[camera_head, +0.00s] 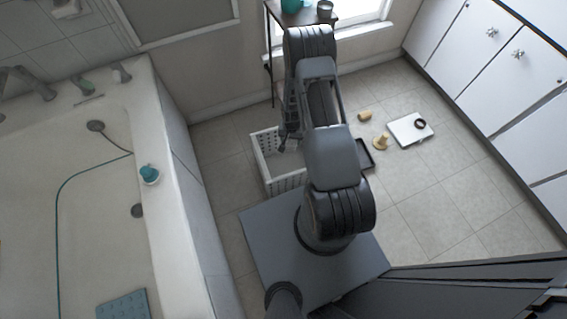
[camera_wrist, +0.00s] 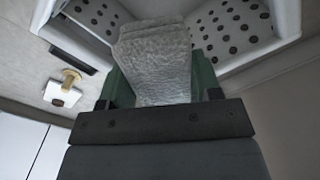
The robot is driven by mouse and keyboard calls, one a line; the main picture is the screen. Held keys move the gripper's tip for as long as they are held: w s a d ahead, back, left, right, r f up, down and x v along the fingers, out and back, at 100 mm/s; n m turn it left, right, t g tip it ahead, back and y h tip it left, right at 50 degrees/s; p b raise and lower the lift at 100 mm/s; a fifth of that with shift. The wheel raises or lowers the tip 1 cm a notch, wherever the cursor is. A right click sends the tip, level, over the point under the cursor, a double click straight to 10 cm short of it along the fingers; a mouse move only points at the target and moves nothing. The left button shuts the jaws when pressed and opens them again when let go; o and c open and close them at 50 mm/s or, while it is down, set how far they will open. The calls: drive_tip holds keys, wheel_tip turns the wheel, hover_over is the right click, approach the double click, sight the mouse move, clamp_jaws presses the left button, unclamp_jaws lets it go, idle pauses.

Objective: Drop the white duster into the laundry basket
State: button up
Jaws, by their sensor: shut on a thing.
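The white duster (camera_wrist: 154,58) is a pale, fluffy block held between the green fingers of my gripper (camera_wrist: 164,88) in the wrist view. The laundry basket (camera_wrist: 235,30) is white with round holes, and its walls show behind and on both sides of the duster. In the head view the basket (camera_head: 284,181) stands on the floor beside the bathtub, partly hidden by my arm. My gripper (camera_head: 285,146) is over the basket there. The duster cannot be made out clearly in the head view. How far it is above the basket floor is hard to tell.
The bathtub (camera_head: 178,185) is left of the basket. A dark tray (camera_head: 366,155), a wooden piece (camera_head: 382,141), a small tan block (camera_head: 365,116) and a white square with a dark ring (camera_head: 410,130) are on the floor to the right. White cabinets (camera_head: 490,50) line the right.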

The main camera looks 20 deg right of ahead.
wheel_tip(320, 180, down, 6)
drive_tip(key=b, duration=0.3)
drive_tip(key=shift+r+b, duration=0.15)
drive_tip(key=shift+b, duration=0.2)
drive_tip(key=o, duration=0.9)
wheel_tip(320, 180, up, 14)
drive_tip(key=p, duration=0.4)
drive_tip(key=shift+p, duration=0.3)
